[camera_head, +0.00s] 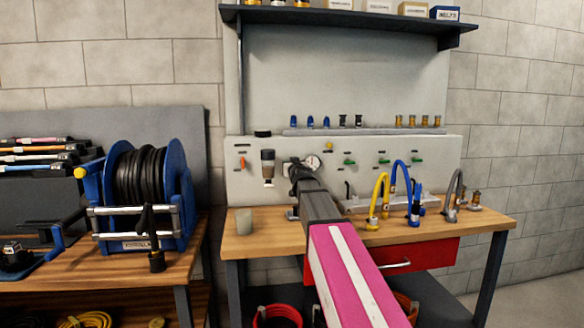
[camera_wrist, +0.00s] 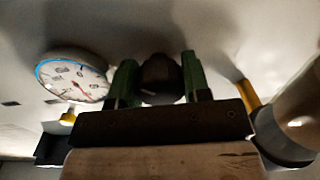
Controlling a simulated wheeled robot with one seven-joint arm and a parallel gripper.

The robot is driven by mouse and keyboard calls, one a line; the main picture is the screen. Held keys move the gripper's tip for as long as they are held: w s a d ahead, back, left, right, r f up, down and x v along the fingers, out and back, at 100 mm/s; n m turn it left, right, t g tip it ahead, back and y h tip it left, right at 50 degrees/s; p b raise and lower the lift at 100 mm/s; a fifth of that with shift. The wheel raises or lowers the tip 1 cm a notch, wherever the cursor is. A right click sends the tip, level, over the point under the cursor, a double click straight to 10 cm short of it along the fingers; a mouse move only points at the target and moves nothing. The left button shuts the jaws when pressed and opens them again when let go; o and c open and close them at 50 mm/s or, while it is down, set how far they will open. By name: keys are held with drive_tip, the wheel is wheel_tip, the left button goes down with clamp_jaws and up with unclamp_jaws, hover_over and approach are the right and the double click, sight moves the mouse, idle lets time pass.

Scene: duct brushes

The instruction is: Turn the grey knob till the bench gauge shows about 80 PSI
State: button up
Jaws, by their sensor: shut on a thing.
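The grey knob (camera_wrist: 160,78) is dark in the wrist view and sits between the two green fingers of my gripper (camera_wrist: 158,82), which are shut on it from both sides. The bench gauge (camera_wrist: 76,78) is beside the knob, with a white dial, a blue arc along its rim and a red needle; its figures are too blurred to read. In the head view the gauge (camera_head: 313,162) is on the grey panel, just right of my gripper (camera_head: 297,172). The knob is hidden there behind my gripper and arm.
A filter with a dark top (camera_head: 268,163) hangs on the panel left of my gripper. Valves with green handles (camera_head: 384,161) are to the right. A hose reel (camera_head: 145,190) stands at left.

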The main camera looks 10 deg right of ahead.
drive_tip(key=o, duration=0.9)
drive_tip(key=s, duration=1.1)
drive_tip(key=shift+d, duration=0.2)
